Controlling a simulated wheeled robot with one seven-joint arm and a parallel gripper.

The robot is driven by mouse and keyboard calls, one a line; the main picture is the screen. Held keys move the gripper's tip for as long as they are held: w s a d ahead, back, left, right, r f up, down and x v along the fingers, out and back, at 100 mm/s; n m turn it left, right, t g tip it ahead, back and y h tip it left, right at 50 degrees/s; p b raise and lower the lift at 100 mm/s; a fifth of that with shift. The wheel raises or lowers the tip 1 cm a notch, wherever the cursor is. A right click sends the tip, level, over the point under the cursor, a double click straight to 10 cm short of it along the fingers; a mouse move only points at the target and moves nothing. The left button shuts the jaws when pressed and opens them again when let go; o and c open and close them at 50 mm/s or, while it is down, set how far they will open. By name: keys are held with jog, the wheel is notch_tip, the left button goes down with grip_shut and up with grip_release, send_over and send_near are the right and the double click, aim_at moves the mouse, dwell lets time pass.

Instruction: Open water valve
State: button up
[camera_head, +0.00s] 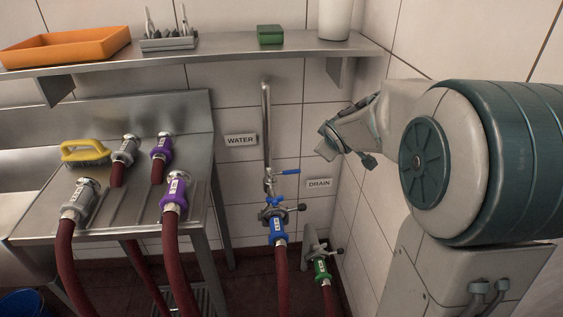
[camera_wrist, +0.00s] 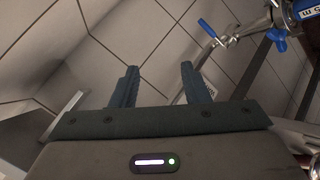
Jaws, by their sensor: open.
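The water valve has a blue lever handle (camera_head: 287,172) on the vertical metal water pipe (camera_head: 266,130), right of the WATER sign (camera_head: 240,140). The lever points right, across the pipe. Below it a blue hose coupling (camera_head: 277,225) joins a red hose to the pipe. In the wrist view the blue lever (camera_wrist: 207,28) is at the top, right of centre, and the blue coupling (camera_wrist: 305,10) is at the top right corner. My gripper (camera_wrist: 158,72) is open and empty, apart from the lever. In the head view my gripper (camera_head: 322,150) is above and right of the valve.
A green coupling (camera_head: 321,269) at the drain sits low on the right, under the DRAIN sign (camera_head: 319,183). A shelf (camera_head: 200,52) with an orange tray (camera_head: 68,46) runs above. A steel counter (camera_head: 110,215) with several hose couplings stands left. The right wall is close to my arm.

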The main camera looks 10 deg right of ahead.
jog(key=w+f+n+t+y+b, duration=0.2)
jog(key=w+f+n+b, duration=0.15)
jog(key=w+f, duration=0.35)
jog(key=n+t+y+b, duration=0.1)
jog(key=n+y+b, duration=0.55)
jog(key=n, duration=0.25)
send_near(290, 170)
jog(key=w+d+r+p, duration=0.1)
jog(key=w+d+r, duration=0.1)
jog(key=w+r, duration=0.25)
jog(key=f+n+y+b, duration=0.1)
jog(key=f, duration=0.1)
jog(key=f+n+g+y, duration=0.1)
jog(key=f+n+y, duration=0.1)
jog(key=f, duration=0.1)
jog(key=a+f+n+y+b, duration=0.1)
jog(key=f, duration=0.1)
jog(key=shift+w+f+n+g+y+b, duration=0.25)
jog(key=shift+f+g+y+b, duration=0.05)
jog(key=shift+y+b, duration=0.05)
jog(key=b+x, duration=0.1)
jog(key=x, duration=0.6)
jog(key=shift+w+a, duration=0.1)
jog(key=shift+a, duration=0.05)
